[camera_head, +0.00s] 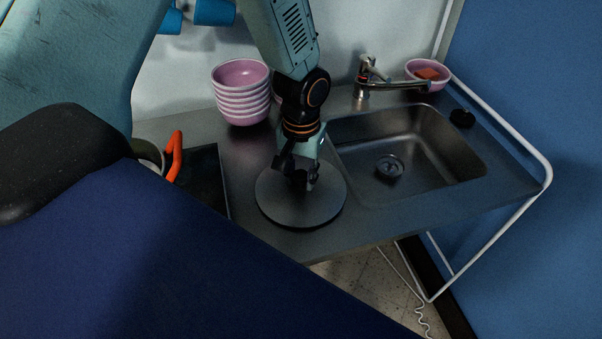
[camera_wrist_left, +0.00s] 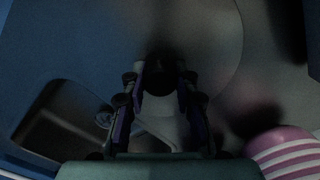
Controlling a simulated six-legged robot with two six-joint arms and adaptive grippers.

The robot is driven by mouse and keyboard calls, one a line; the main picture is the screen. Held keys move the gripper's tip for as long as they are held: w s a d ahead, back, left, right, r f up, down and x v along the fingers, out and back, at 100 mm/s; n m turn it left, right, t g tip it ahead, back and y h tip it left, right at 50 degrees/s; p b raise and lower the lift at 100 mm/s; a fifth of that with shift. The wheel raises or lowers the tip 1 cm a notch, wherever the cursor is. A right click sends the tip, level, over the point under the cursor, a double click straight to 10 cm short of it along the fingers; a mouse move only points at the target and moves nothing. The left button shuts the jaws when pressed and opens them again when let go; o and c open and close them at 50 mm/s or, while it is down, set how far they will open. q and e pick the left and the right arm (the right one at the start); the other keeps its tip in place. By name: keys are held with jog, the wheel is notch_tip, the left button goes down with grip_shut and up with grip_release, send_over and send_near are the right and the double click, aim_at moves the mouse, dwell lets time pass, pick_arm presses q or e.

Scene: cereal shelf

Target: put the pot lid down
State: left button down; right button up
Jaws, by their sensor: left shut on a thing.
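The pot lid (camera_head: 290,212) is a round dark metal disc. It lies flat on or just above the steel counter, left of the sink; I cannot tell whether it touches. My left gripper (camera_head: 301,180) points down over the lid's middle and is shut on its knob. In the left wrist view the gripper (camera_wrist_left: 160,90) has its two fingers around the dark knob (camera_wrist_left: 160,72), with the blurred lid (camera_wrist_left: 215,35) behind. The pot (camera_head: 148,152), with an orange handle (camera_head: 174,156), stands at the left, mostly hidden. My right gripper is not seen.
A stack of pink bowls (camera_head: 241,92) stands behind the lid; it also shows in the wrist view (camera_wrist_left: 285,150). The sink (camera_head: 440,165) with a faucet (camera_head: 365,80) lies right. A pink bowl (camera_head: 428,75) sits at the back right. A dark hob (camera_head: 205,180) is left.

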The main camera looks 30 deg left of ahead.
aim_at(302, 174)
pick_arm(q)
jog(key=shift+w+d+r, duration=0.15)
jog(key=shift+d, duration=0.15)
jog(key=shift+a+f, duration=0.2)
jog(key=c, duration=1.3)
grip_release()
jog(key=shift+a, duration=0.2)
jog(key=shift+o, duration=1.4)
jog(key=shift+d, duration=0.3)
jog(key=shift+a+r, duration=0.15)
jog(key=shift+r, duration=0.15)
notch_tip(302, 174, up, 12)
jog(key=shift+f+p, duration=0.15)
jog(key=shift+p, duration=0.2)
